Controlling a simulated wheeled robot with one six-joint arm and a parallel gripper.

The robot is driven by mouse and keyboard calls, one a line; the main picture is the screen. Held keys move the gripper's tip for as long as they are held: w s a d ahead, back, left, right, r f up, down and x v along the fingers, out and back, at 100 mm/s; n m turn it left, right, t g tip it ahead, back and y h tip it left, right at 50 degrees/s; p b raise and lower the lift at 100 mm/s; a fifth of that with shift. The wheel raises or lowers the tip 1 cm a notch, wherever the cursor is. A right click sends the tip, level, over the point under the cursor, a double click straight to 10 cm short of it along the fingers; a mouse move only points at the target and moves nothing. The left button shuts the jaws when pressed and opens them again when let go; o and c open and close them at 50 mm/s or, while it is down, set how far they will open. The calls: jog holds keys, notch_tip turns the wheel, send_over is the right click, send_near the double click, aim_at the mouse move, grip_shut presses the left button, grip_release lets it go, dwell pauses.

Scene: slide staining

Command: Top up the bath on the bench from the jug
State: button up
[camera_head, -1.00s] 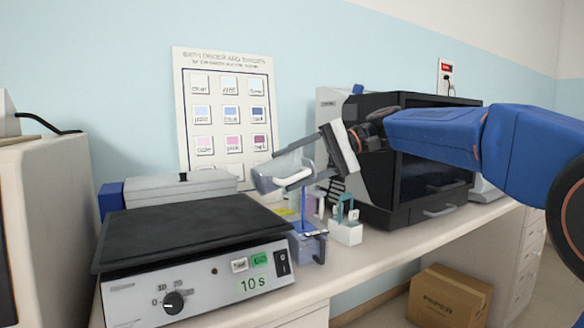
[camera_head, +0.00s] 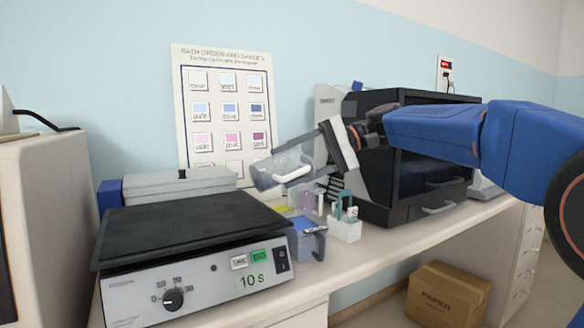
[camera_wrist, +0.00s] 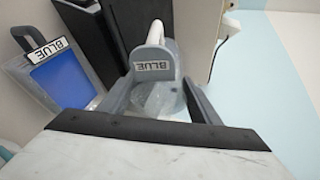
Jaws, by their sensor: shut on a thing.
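The jug (camera_head: 268,172) is clear grey with a white handle. It is tipped nearly on its side above the bench, mouth towards the lower left, and no stream leaves it. In the wrist view the bath (camera_wrist: 88,88) has a "BLUE" label and blue liquid inside.
A hot plate (camera_head: 190,235) with a dark top and a dial stands left of the bath. A small white rack (camera_head: 345,229) and other small containers stand close to its right. A black cabinet (camera_head: 400,200) stands behind. The bench front at right is clear.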

aim_at(288, 150)
jog(key=shift+r, duration=0.2)
jog(key=shift+s+a+r+n+t+h, duration=0.15)
jog(key=shift+r+t+h, duration=0.15)
jog(key=shift+h, duration=0.35)
jog(key=shift+s+a+r+n+t+h, duration=0.1)
jog(key=shift+r+n+t+h, duration=0.1)
jog(key=shift+r+h, duration=0.35)
jog(key=shift+f, duration=0.1)
jog(key=shift+a+r+t+h, duration=0.15)
jog(key=shift+r+t+h, duration=0.15)
jog(key=shift+h, duration=0.2)
jog(key=shift+r+n+t+h, duration=0.4)
jog(key=shift+t+h, duration=0.2)
jog(key=shift+h, duration=0.4)
jog(key=shift+s+a+h, duration=0.1)
jog(key=shift+a+h, duration=0.05)
jog(key=shift+h, duration=0.25)
jog(key=t+h, duration=0.1)
jog(key=h, duration=0.1)
jog(key=n+t+h, duration=0.1)
jog(key=shift+r+t+h, duration=0.25)
jog(key=shift+t+h, duration=0.05)
